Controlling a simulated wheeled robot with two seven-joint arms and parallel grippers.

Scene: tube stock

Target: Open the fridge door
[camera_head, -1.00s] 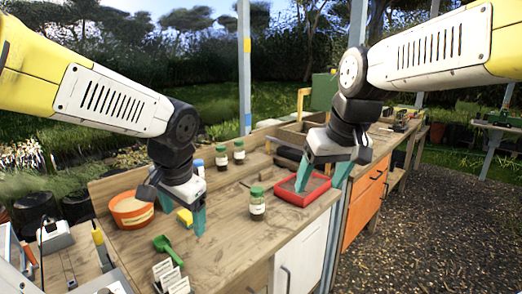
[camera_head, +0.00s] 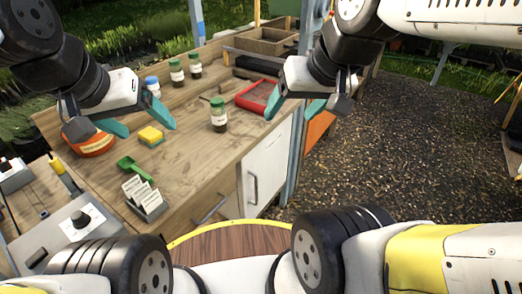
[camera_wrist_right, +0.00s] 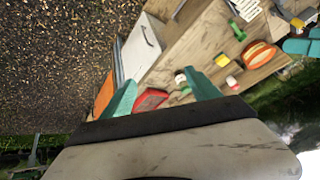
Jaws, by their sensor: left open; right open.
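The fridge door is a white front panel (camera_head: 266,168) under the wooden counter, with a grey vertical handle (camera_head: 253,188) near its left edge. The door looks closed. It also shows in the right wrist view (camera_wrist_right: 142,46), at upper left. My right gripper (camera_head: 293,108) is open and empty, above the counter's front edge near a red tray, above and to the right of the door and apart from it. Its two teal fingers show in the right wrist view (camera_wrist_right: 164,96). My left gripper (camera_head: 143,120) is open and empty above the counter's left part.
The counter (camera_head: 182,150) holds a red tray (camera_head: 250,103), jars such as a green-lidded one (camera_head: 219,118), an orange bowl (camera_head: 92,148), a yellow sponge (camera_head: 151,135), a green scoop (camera_head: 133,167) and a label rack (camera_head: 146,198). A blue-grey post (camera_head: 297,150) stands right of the door. Gravel on the right is free.

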